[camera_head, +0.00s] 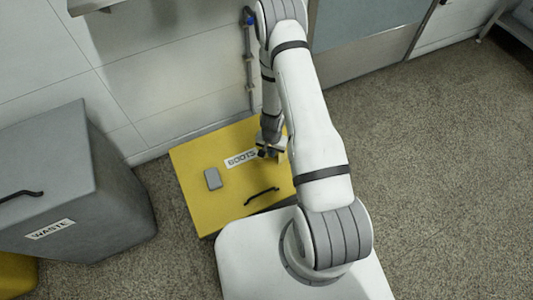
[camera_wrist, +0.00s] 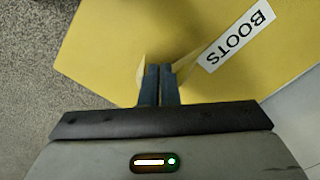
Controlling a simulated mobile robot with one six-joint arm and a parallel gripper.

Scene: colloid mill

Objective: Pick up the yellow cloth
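My gripper (camera_wrist: 159,70) points down over the lid of a yellow box labelled BOOTS. Its two dark fingers are close together. Pale yellow edges, which look like the yellow cloth (camera_wrist: 140,76), stick out on both sides of the fingertips, so the fingers appear shut on it. The cloth's colour nearly matches the lid, and most of it is hidden by the fingers. In the head view my gripper (camera_head: 268,152) is beside the BOOTS label, partly hidden by my arm. I cannot tell whether the cloth touches the lid.
The yellow box (camera_head: 205,200) stands against the wall, with a grey block (camera_head: 213,179) and a black handle (camera_head: 261,195) on its lid. A grey WASTE bin (camera_head: 110,195) is at the left. A pipe (camera_head: 249,65) runs up the wall behind. The floor at right is clear.

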